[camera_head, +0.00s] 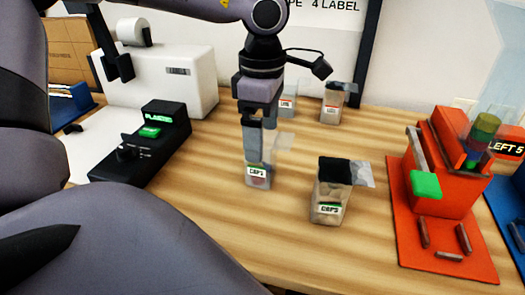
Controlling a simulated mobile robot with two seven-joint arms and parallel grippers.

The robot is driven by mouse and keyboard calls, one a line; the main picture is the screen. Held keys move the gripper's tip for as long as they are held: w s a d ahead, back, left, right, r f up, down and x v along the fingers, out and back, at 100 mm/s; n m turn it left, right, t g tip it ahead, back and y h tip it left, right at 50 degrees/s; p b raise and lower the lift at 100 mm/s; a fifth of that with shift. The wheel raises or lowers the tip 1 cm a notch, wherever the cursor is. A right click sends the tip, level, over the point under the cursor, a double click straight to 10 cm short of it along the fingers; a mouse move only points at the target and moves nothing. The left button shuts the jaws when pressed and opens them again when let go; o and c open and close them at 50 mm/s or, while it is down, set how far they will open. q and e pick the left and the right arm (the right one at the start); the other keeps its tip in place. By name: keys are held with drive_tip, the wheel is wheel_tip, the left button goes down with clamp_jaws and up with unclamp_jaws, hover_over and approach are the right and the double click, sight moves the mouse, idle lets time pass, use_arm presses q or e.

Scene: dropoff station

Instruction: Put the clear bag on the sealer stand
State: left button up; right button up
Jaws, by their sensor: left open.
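My left gripper (256,138) points down over a clear bag (258,181) with a white and green label, which stands on the wooden table. Its fingers are open at the bag's upper part; whether they touch it I cannot tell. A second clear bag (327,214) with a dark top and a similar label stands to the right, apart from the gripper. A red-orange device (446,180) with a green-ended lever (425,185) stands on an orange mat (455,271) at the right; it may be the sealer stand. My right gripper does not show.
Two more clear bags (332,106) (287,107) stand at the back. A black device (150,145) with a green display and a white machine (168,80) are at the left. Bare table (375,135) lies between the bags and the orange mat.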

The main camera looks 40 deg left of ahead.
use_arm(q)
wheel_tip(320, 180, down, 5)
drive_tip(key=shift+a+r, duration=0.1)
drive_tip(key=shift+r, duration=0.1)
drive_tip(key=shift+c, duration=0.4)
drive_tip(key=c, duration=1)
drive_tip(key=shift+r, duration=0.1)
drive_tip(key=shift+c, duration=0.2)
